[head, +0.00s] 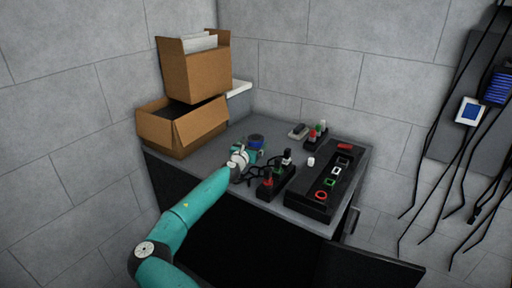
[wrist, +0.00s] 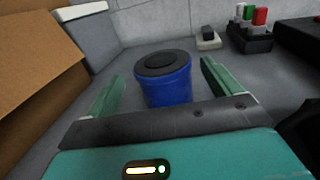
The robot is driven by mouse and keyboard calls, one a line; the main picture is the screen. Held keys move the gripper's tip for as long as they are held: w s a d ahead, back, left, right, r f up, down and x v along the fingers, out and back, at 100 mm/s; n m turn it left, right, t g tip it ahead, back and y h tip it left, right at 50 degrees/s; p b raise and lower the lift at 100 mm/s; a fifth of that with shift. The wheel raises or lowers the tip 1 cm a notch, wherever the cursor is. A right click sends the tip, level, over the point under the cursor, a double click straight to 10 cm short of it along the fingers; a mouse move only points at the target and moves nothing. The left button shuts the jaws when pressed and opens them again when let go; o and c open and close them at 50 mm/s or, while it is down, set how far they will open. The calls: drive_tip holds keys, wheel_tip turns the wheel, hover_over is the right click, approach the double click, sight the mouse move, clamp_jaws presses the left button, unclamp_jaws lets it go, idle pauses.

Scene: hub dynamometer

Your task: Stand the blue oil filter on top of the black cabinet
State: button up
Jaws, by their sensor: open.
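The blue oil filter (wrist: 168,88), a blue cylinder with a black top, stands upright on a grey surface. In the head view it shows small (head: 256,139), just beyond the end of my teal arm. My gripper (wrist: 160,84) is open, with one green finger on each side of the filter and a visible gap to it. It also shows in the head view (head: 252,146). The grey top (head: 222,150) belongs to a unit with a black front (head: 215,222); I cannot tell whether this is the black cabinet, and no other is clearly visible.
Two cardboard boxes (head: 192,75) are stacked at the back left, close to the filter. Black button boxes (head: 277,182) and a long black panel (head: 322,205) stand to the right. An open black door (head: 368,268) juts out at the lower right. Cables hang on the right wall.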

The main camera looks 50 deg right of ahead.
sight(257, 138)
drive_tip(key=x, duration=0.5)
drive_tip(key=shift+s+f, duration=0.1)
drive_tip(key=shift+s, duration=0.05)
drive_tip(key=shift+c, duration=0.4)
drive_tip(key=c, duration=1.1)
drive_tip(key=shift+c, duration=0.9)
